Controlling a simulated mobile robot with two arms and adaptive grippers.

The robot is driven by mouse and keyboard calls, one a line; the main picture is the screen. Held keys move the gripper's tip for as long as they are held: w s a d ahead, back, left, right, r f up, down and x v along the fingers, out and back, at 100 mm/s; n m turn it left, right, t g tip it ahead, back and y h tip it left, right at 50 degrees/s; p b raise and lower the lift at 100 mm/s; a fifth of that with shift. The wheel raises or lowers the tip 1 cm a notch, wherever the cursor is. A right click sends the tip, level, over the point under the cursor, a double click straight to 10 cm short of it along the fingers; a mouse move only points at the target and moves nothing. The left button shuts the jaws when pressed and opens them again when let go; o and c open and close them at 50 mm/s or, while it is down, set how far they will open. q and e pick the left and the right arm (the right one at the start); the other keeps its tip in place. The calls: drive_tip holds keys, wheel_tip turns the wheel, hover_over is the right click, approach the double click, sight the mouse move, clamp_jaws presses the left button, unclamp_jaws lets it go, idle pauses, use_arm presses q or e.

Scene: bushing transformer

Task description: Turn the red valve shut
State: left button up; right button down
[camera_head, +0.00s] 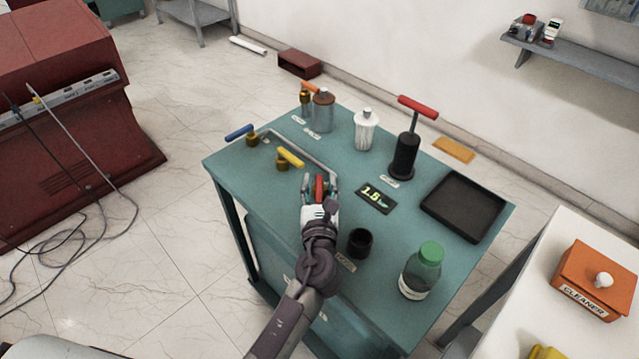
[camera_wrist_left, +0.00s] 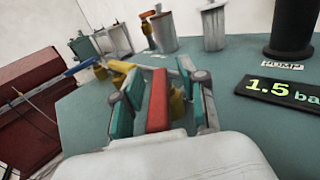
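The red valve's handle (camera_head: 319,187) stands near the middle of the teal table, at the end of a grey pipe. In the left wrist view the red handle (camera_wrist_left: 158,101) points lengthwise away from me, with brass showing beside it. My left gripper (camera_head: 320,192) is around the handle. In the wrist view its teal-padded fingers (camera_wrist_left: 158,104) stand on either side with visible gaps, so it is open. The valve's base is mostly hidden by my gripper. My right gripper is in neither view.
The yellow valve (camera_head: 290,157) and blue valve (camera_head: 240,132) are left of the gripper. A gauge (camera_head: 374,198) reading 1.5, a black cup (camera_head: 360,242), a pump (camera_head: 405,150) and a green-capped bottle (camera_head: 421,270) stand right. A black tray (camera_head: 464,205) lies at the right edge.

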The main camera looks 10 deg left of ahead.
use_arm(q)
drive_tip(key=shift+s, duration=0.15)
drive_tip(key=s, duration=0.4)
drive_tip(key=s+d, duration=0.1)
drive_tip(key=s, duration=0.2)
drive_tip(key=s+d, duration=0.1)
drive_tip(key=s, duration=0.3)
drive_tip(key=shift+s+d, duration=0.1)
drive_tip(key=shift+s, duration=0.2)
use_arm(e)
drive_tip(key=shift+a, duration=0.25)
